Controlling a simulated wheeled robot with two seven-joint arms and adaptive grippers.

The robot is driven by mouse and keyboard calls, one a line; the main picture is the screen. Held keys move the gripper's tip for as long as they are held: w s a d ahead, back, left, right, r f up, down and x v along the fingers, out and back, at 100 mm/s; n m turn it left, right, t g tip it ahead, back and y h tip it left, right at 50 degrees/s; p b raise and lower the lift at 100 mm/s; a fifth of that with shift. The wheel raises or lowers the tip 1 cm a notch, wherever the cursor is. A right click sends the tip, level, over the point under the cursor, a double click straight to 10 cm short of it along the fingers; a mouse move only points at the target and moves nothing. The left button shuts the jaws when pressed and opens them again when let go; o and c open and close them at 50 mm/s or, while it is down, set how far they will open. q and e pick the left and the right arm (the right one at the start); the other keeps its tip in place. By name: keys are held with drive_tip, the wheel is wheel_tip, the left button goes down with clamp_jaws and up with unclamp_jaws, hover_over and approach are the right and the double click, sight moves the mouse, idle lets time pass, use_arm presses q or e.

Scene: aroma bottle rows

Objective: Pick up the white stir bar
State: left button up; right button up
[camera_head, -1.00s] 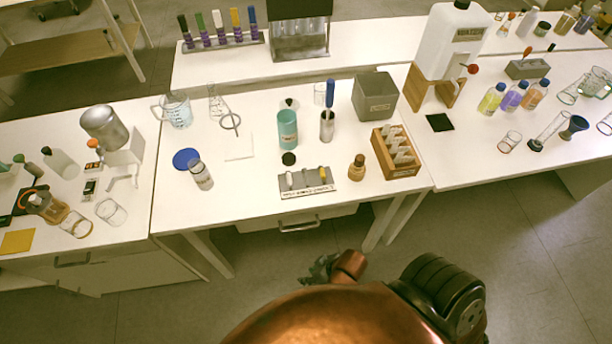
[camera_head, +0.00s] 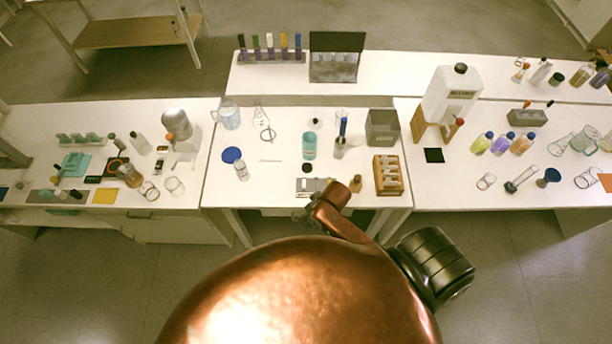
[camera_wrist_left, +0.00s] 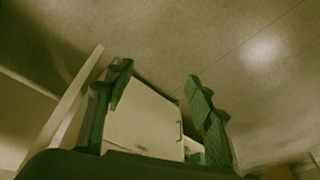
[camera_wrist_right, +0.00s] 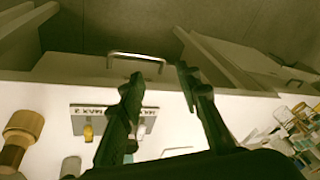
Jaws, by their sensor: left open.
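A small grey holder (camera_head: 307,186) stands near the front edge of the middle table. It carries small pale pieces, too small to tell which is the white stir bar. In the right wrist view the holder (camera_wrist_right: 84,112) appears upside down, with a yellow piece (camera_wrist_right: 88,133) on it; a finger covers its right part, and I cannot make out the white bar. My right gripper (camera_wrist_right: 158,78) is open and empty, its fingers above the table beside the holder. My left gripper (camera_wrist_left: 158,78) is open and empty, over floor and a cabinet front.
A black cap (camera_head: 306,167) and a teal bottle (camera_head: 310,146) are behind the holder. A clear jar (camera_head: 241,171) and blue disc (camera_head: 232,155) lie left. My copper arm crosses the table's front edge.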

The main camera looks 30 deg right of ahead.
wheel_tip(320, 180, up, 4)
drive_tip(key=w+p, duration=0.2)
drive_tip(key=p, duration=0.1)
drive_tip(key=m+g+h, duration=0.2)
drive_tip(key=m+g, duration=0.1)
drive_tip(key=m, duration=0.3)
hover_over(304, 184)
drive_tip(key=shift+d+r+p, duration=0.1)
drive_tip(key=shift+d+p, duration=0.15)
drive_tip(key=shift+p, duration=0.2)
drive_tip(key=shift+f, duration=0.25)
drive_tip(key=shift+w+a+f+p, duration=0.1)
drive_tip(key=shift+f+p, duration=0.1)
drive_tip(key=shift+f, duration=1.6)
drive_tip(key=shift+a+f+p, duration=0.1)
drive_tip(key=shift+f+p, duration=0.05)
drive_tip(key=shift+f, duration=1.6)
use_arm(q)
drive_tip(key=s+f+g, duration=0.2)
drive_tip(key=s+f, duration=1.7)
drive_tip(key=s, duration=0.2)
drive_tip(key=shift+s+a+f+m, duration=0.15)
drive_tip(key=shift+s+a+m, duration=0.15)
drive_tip(key=shift+s+a, duration=0.15)
use_arm(e)
drive_tip(key=shift+c, duration=0.6)
clamp_jaws()
